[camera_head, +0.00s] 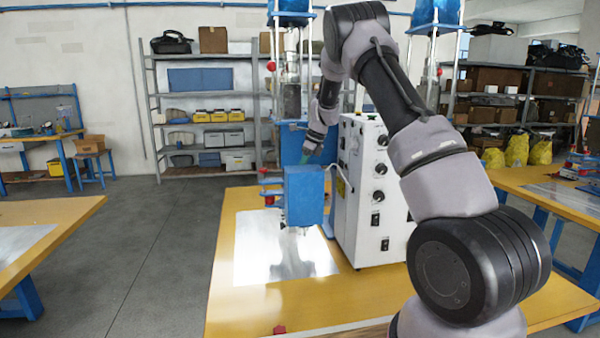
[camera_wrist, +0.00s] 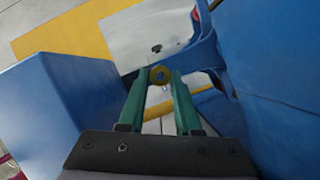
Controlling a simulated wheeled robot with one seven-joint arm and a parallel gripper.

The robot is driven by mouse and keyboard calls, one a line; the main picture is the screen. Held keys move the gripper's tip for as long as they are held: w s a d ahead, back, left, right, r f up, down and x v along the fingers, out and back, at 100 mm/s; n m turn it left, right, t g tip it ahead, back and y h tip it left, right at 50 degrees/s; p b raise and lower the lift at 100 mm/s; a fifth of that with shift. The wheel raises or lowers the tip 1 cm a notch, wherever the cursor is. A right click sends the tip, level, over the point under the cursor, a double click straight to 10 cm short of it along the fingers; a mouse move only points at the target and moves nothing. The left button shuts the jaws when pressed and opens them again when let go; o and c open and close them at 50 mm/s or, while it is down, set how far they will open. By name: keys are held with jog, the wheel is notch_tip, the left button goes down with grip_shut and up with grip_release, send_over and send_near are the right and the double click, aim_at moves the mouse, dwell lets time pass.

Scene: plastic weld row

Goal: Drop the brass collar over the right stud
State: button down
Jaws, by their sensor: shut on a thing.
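The brass collar (camera_wrist: 159,75) is a small ring held between the tips of my green gripper fingers in the wrist view. My gripper (camera_wrist: 160,80) is shut on it, with blue machine parts close on both sides. In the head view my gripper (camera_head: 308,157) is at the blue press, just above and behind a blue block (camera_head: 304,197), and the collar is hidden there. A small dark fitting (camera_wrist: 156,48) shows on the pale plate beyond the collar. I cannot tell whether it is a stud, and I cannot make out the right stud in either view.
A white control cabinet (camera_head: 362,205) with knobs stands close to the right of the press. A shiny metal plate (camera_head: 262,262) lies on the yellow table (camera_head: 225,315), clear in front. A blue block (camera_wrist: 62,105) is close left of the fingers and a blue wall (camera_wrist: 275,50) right.

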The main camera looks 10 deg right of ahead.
jog(key=shift+f, duration=0.15)
dwell(0.3)
jog(key=shift+f, duration=0.85)
jog(key=shift+f, duration=0.2)
jog(key=shift+f, duration=0.7)
jog(key=shift+f, duration=0.4)
dwell(0.8)
jog(key=shift+c, duration=0.6)
grip_release()
